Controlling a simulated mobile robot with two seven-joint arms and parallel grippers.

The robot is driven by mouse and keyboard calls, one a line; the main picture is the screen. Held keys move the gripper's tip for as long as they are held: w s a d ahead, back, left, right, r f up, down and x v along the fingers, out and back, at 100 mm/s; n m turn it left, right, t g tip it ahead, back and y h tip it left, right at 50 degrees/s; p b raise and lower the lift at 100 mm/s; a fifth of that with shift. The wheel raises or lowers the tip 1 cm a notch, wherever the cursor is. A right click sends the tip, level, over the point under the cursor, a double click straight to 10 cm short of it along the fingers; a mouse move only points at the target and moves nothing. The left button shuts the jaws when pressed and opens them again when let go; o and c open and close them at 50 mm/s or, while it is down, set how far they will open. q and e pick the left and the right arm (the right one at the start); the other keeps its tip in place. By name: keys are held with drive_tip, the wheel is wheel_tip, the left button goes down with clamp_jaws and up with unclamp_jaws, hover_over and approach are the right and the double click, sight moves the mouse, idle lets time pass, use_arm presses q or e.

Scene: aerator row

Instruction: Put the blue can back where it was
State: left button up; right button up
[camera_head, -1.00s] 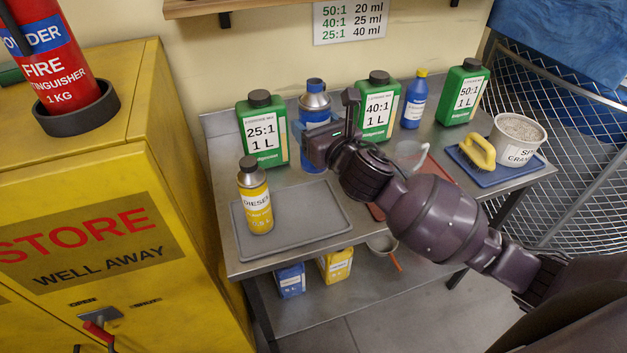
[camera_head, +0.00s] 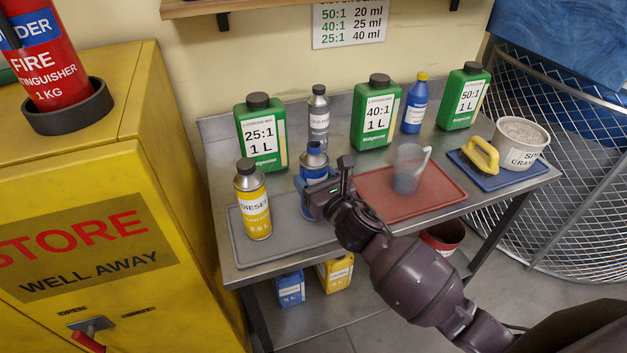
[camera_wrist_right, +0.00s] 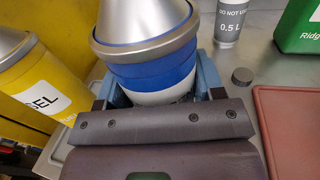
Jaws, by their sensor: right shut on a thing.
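The blue can (camera_head: 314,163), with a silver cone top, is between the fingers of my right gripper (camera_head: 322,192). The gripper is shut on it; the can looks upright. In the right wrist view the blue can (camera_wrist_right: 150,55) fills the space between the fingers (camera_wrist_right: 160,95), its lower part hidden by the gripper. In the head view it is at the back right of the grey tray (camera_head: 285,235), right of the yellow diesel can (camera_head: 253,205). I cannot tell whether its base touches the tray. My left gripper is not in view.
A grey bottle (camera_head: 318,122) stands behind, between the green 25:1 jug (camera_head: 262,135) and 40:1 jug (camera_head: 376,115). A red tray (camera_head: 385,208) with a clear jug (camera_head: 407,170) lies right of my gripper. A small grey cap (camera_wrist_right: 242,75) lies near the can.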

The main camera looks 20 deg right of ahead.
drive_tip(key=shift+f, duration=0.2)
drive_tip(key=o, duration=1)
drive_tip(key=shift+r, duration=0.2)
drive_tip(key=v, duration=1.2)
